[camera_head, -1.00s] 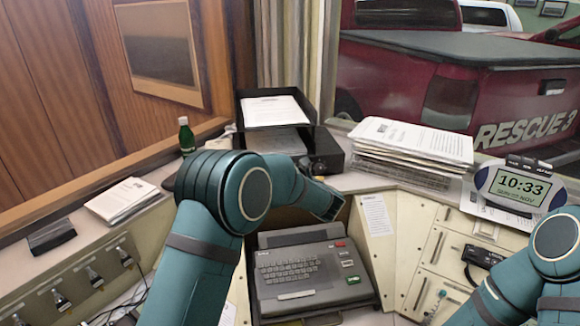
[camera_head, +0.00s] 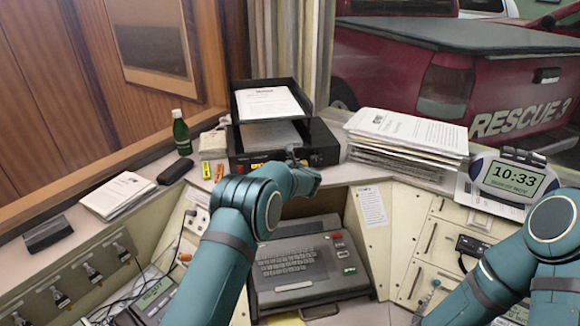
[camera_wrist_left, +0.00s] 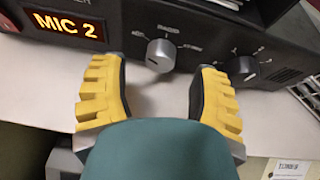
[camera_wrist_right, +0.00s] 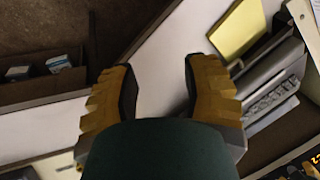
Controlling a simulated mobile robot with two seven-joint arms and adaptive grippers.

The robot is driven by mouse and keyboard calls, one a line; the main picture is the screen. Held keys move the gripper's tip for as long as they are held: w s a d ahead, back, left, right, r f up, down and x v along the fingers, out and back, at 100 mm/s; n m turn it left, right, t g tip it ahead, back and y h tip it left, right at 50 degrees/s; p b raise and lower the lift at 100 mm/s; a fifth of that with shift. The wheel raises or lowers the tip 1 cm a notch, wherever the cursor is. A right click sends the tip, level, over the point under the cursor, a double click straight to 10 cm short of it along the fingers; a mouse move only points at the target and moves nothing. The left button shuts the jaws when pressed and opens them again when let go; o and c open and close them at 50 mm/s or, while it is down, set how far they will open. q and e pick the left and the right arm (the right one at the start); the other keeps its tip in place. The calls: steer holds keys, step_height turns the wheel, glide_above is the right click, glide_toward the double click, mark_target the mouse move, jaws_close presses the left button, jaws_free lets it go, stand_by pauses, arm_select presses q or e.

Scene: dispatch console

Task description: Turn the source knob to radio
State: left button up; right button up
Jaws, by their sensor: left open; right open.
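The black radio unit (camera_head: 326,153) stands on the desk under a paper tray. In the left wrist view its amber display (camera_wrist_left: 62,25) reads MIC 2. In the head view my left arm partly hides the unit's front. My right gripper (camera_wrist_right: 157,71) is open and empty.
A keyboard terminal (camera_head: 300,262) sits in the recess below the unit. A stack of papers (camera_head: 408,138) and a clock (camera_head: 512,179) are at the right. A green bottle (camera_head: 181,133) and a dark handset (camera_head: 175,171) are left of the unit.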

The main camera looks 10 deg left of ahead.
arm_select(q)
steer(key=shift+x, duration=1.1)
steer(key=shift+c, duration=0.4)
steer(key=shift+s, duration=0.1)
jaws_close()
